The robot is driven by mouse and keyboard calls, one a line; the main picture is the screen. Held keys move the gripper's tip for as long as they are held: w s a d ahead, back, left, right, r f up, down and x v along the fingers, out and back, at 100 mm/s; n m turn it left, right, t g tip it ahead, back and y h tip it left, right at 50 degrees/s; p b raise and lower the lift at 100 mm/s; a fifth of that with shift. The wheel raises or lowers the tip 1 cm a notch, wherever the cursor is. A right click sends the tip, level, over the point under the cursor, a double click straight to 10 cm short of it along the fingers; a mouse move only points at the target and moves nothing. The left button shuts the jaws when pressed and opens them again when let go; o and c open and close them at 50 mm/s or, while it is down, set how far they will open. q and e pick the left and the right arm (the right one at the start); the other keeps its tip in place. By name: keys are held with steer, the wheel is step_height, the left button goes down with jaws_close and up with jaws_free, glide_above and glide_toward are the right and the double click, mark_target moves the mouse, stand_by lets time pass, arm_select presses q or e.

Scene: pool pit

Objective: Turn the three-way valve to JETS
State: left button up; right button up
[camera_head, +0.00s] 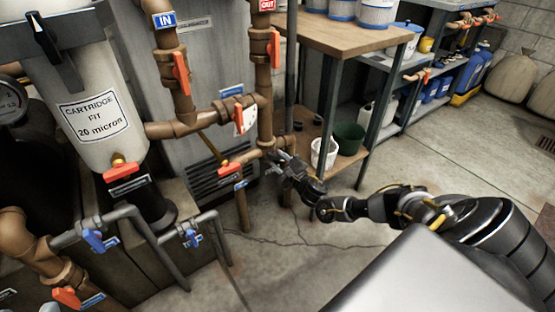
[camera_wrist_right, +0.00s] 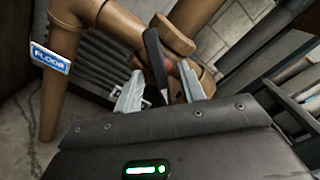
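The three-way valve shows in the right wrist view as a brown body (camera_wrist_right: 178,38) with a dark lever (camera_wrist_right: 155,62) across its front. A blue FLOOR label (camera_wrist_right: 50,59) is on the pipe at its left. No JETS label can be read. My right gripper (camera_wrist_right: 160,88) is open, its two light fingers apart on either side of the lever's lower end. Contact cannot be told. In the head view my right gripper (camera_head: 276,162) is at the pipe joint below the OUT pipe (camera_head: 264,105), and it hides most of the valve. My left gripper is not in view.
Red-handled valves sit on the IN pipe (camera_head: 178,100), the OUT pipe and the cross pipe close by. A cartridge filter (camera_head: 95,120) stands at left. A wooden-topped workbench (camera_head: 340,35) is behind my right gripper. Bare floor (camera_head: 440,155) lies at right.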

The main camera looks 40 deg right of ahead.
steer(key=shift+s+r+p, duration=0.1)
steer(key=shift+s+p, duration=0.1)
steer(key=shift+p, duration=0.1)
steer(key=s+p, duration=0.4)
steer(key=s, duration=0.2)
steer(key=shift+s+p, duration=0.3)
steer(key=shift+p, duration=0.05)
